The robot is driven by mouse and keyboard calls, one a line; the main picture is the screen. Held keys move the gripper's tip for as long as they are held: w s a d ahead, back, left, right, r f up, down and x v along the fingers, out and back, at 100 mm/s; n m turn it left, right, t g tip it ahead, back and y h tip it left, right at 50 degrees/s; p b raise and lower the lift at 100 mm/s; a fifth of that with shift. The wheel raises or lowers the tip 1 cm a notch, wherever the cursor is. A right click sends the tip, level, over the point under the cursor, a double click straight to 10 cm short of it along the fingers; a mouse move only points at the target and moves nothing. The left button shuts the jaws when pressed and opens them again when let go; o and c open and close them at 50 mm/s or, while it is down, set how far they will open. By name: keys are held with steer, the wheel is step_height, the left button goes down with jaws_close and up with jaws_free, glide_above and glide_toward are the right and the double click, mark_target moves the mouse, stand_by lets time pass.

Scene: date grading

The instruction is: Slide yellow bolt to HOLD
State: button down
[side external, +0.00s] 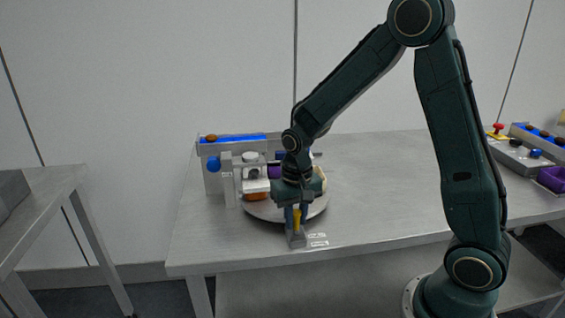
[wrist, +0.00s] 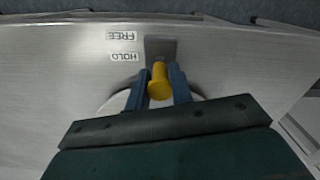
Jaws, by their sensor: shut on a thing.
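The yellow bolt (wrist: 160,82) stands up from a grey slide plate (wrist: 161,47) near the front edge of the table. My gripper (wrist: 160,90) has its two blue fingers closed on either side of the bolt's knob. In the side view the yellow bolt (side external: 297,219) shows between the fingers of my gripper (side external: 296,216). The HOLD label (wrist: 125,57) and the FREE label (wrist: 120,36) lie beside the plate. The bolt's foot appears about level with HOLD, nearer to it than to FREE. Its exact seating is partly hidden by the knob.
A round grey turntable (side external: 262,212) with several items on it lies just behind the bolt. A grey rack with a blue channel (side external: 235,139) stands behind at the left. A grey control box and a purple bin (side external: 551,179) stand far right. The middle right of the table is clear.

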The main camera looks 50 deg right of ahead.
mark_target(296, 210)
steer(key=shift+w+d, duration=0.2)
steer(key=c, duration=1.4)
jaws_free()
steer(key=shift+o, duration=0.2)
steer(key=shift+r, duration=0.1)
step_height(296, 210, up, 14)
steer(key=s+a+r+n+t, duration=0.1)
steer(key=s+r+n+t, duration=0.1)
steer(key=s, duration=0.7)
steer(key=s+a+r+n+t, duration=0.2)
steer(key=s+r+n+t, duration=0.1)
steer(key=s, duration=0.7)
steer(key=shift+a+n+t, duration=0.25)
steer(key=shift+n+t, duration=0.05)
steer(key=shift+n, duration=0.2)
